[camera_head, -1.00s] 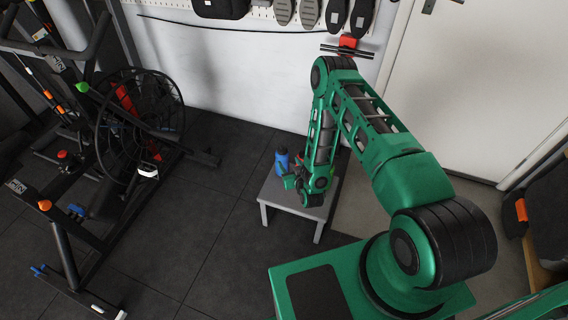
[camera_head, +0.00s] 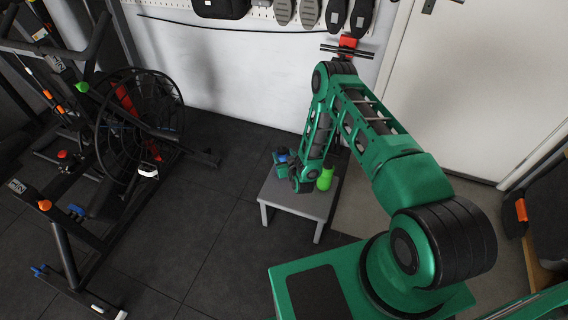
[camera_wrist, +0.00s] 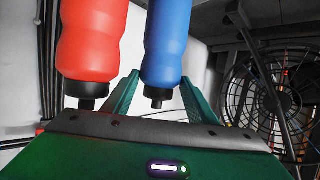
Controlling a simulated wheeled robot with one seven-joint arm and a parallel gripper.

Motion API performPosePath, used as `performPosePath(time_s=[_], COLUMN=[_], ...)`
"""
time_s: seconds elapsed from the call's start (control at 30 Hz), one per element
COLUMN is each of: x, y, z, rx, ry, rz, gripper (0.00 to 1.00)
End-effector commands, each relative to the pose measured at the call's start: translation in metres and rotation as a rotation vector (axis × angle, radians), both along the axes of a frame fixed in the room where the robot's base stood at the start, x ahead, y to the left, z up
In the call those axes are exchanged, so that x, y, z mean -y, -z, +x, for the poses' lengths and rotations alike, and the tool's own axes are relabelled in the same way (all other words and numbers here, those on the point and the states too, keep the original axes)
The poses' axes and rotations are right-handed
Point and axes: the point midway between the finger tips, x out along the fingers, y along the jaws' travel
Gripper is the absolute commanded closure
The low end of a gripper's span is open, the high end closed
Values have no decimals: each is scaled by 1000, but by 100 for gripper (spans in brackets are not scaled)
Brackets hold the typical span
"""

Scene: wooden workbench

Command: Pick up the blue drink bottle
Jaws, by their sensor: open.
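The blue drink bottle (camera_head: 283,152) stands on a small grey table (camera_head: 292,204), mostly hidden behind my gripper (camera_head: 281,164) in the head view. In the wrist view the blue bottle (camera_wrist: 167,42) appears cap-down, with its dark cap lying between the two green fingers of my gripper (camera_wrist: 160,98). The fingers are spread, with a gap on both sides of the cap. A red bottle (camera_wrist: 90,42) hangs beside it in that picture, just left of the left finger.
A green bottle (camera_head: 325,180) stands on the table right of my wrist. The red bottle is hidden behind my arm in the head view. Black exercise equipment (camera_head: 125,125) with a fan wheel stands at left. A white wall is behind; the dark floor left of the table is clear.

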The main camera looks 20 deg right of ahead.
Motion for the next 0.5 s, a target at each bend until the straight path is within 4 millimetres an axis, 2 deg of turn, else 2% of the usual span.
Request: performPosePath(time_s=[0.03,0.23,0.5], x=[0,0,0], y=[0,0,-2], z=[0,0,1], rx=[0,0,2], ry=[0,0,0], rz=[0,0,0], gripper=[50,98,100])
